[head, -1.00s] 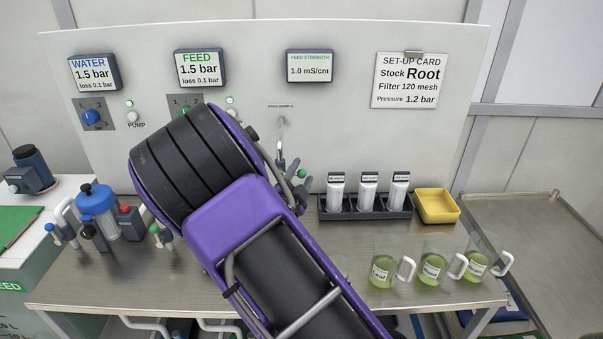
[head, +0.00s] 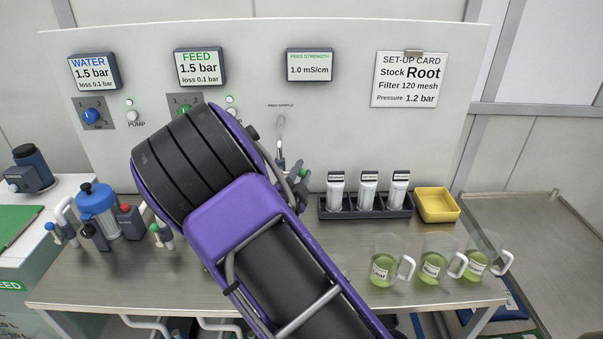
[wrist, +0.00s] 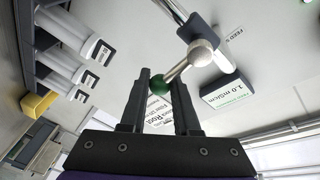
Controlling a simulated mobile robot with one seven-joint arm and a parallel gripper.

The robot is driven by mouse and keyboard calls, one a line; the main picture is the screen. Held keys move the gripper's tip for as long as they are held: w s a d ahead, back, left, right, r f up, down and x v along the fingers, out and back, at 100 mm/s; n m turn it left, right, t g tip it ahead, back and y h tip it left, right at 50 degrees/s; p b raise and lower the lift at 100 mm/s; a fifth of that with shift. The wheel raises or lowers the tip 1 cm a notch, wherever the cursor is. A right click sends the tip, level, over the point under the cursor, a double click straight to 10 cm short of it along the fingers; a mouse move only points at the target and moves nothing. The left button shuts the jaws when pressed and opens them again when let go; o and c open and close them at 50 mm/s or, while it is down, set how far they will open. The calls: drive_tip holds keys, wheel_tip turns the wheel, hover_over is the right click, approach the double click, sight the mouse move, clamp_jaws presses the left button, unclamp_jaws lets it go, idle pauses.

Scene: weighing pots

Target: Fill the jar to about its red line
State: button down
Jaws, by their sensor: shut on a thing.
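A sample tap (head: 281,150) hangs from the panel under a small label. In the wrist view its lever ends in a green knob (wrist: 160,84). My gripper (wrist: 161,82) is shut on this green knob, with one dark finger on each side. In the head view my own arm covers the gripper and the space below the tap. A faint clear glass edge (head: 342,264) shows beside my arm. I cannot tell whether this is the jar, and no red line or fill level shows there.
Several labelled mugs, including one of green liquid (head: 384,271), stand at the bench's front right. Behind them are a rack of white tubes (head: 366,213) and a yellow tray (head: 437,204). A blue-topped filter (head: 97,203) stands at left. The panel (head: 300,35) rises behind.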

drive_tip(key=shift+n, duration=0.3)
drive_tip(key=n+b, duration=0.1)
drive_tip(key=r+n+b, duration=0.1)
drive_tip(key=shift+a+r+n+t, duration=0.1)
drive_tip(key=shift+a+n+t, duration=0.05)
drive_tip(key=shift+n+t, duration=0.25)
drive_tip(key=n, duration=0.1)
drive_tip(key=r+n+b, duration=0.1)
drive_tip(key=shift+a+r+n+t, duration=0.1)
drive_tip(key=shift+a+n+t, duration=0.15)
drive_tip(key=shift+n+t, duration=0.15)
drive_tip(key=shift+a+r+n+t+y+b, duration=0.2)
drive_tip(key=shift+a+r+n+y+b, duration=0.1)
drive_tip(key=shift+n, duration=0.6)
drive_tip(key=shift+a+r+n+t+y+b, duration=0.15)
drive_tip(key=shift+r+n+t+b, duration=0.1)
drive_tip(key=shift+n, duration=0.65)
drive_tip(key=shift+a+r+n+t+y+b, duration=0.15)
drive_tip(key=shift+a+r+n+y+b, duration=0.15)
drive_tip(key=shift+n, duration=0.6)
drive_tip(key=c, duration=0.7)
unclamp_jaws()
drive_tip(key=shift+o, duration=0.2)
drive_tip(key=shift+r, duration=0.15)
drive_tip(key=shift+a+r, duration=0.1)
